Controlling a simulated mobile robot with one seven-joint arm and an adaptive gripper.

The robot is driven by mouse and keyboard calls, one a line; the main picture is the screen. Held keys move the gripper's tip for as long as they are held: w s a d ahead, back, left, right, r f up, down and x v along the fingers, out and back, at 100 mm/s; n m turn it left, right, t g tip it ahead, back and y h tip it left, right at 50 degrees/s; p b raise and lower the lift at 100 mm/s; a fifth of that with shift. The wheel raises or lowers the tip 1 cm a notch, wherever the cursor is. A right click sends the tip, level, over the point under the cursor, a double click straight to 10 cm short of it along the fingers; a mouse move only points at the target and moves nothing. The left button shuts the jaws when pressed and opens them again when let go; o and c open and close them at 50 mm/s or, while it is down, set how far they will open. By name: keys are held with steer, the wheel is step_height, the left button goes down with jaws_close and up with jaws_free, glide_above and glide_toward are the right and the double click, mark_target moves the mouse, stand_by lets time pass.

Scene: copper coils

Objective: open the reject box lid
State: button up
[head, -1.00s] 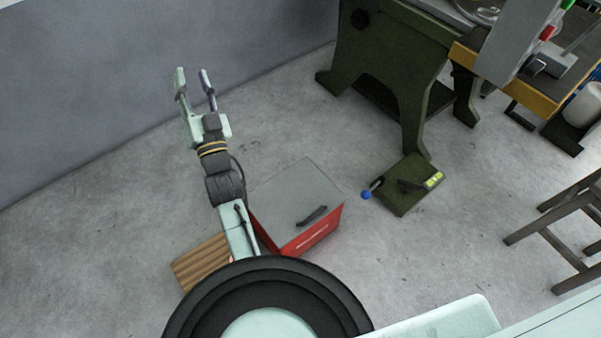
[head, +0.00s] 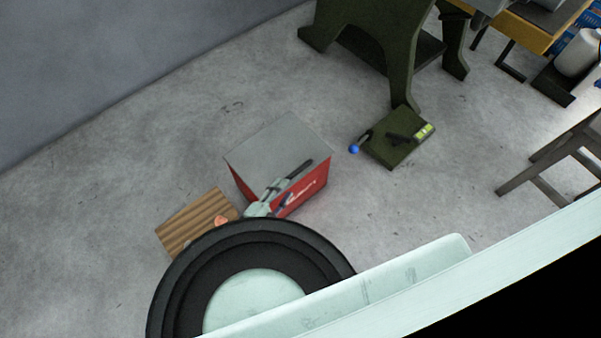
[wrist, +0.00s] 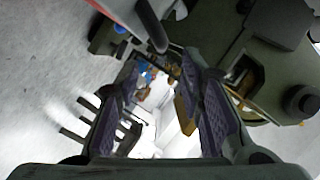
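The red reject box (head: 310,188) stands on the floor with its grey lid (head: 272,142) lying flat and closed on top. A dark bar handle (head: 301,168) sits near the lid's front edge. My gripper (head: 278,194) is low at the front of the box, close to the handle's near end. In the head view I cannot tell whether it touches the handle. In the wrist view my gripper (wrist: 162,68) has its two purple-padded fingers spread with nothing between them. There the handle (wrist: 151,26) shows above the fingertips, apart from them.
A wooden slatted pallet (head: 195,218) with a small copper-coloured thing (head: 221,221) lies left of the box. A green foot-pedal plate (head: 398,140) with a blue knob (head: 354,149) lies to the right. A green machine stand (head: 385,45) is behind, a stool (head: 560,155) at right.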

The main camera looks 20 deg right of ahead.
mark_target(296, 175)
steer(key=x, duration=1)
steer(key=shift+w+d, duration=0.15)
steer(key=shift+w, duration=0.05)
jaws_close()
stand_by(0.5)
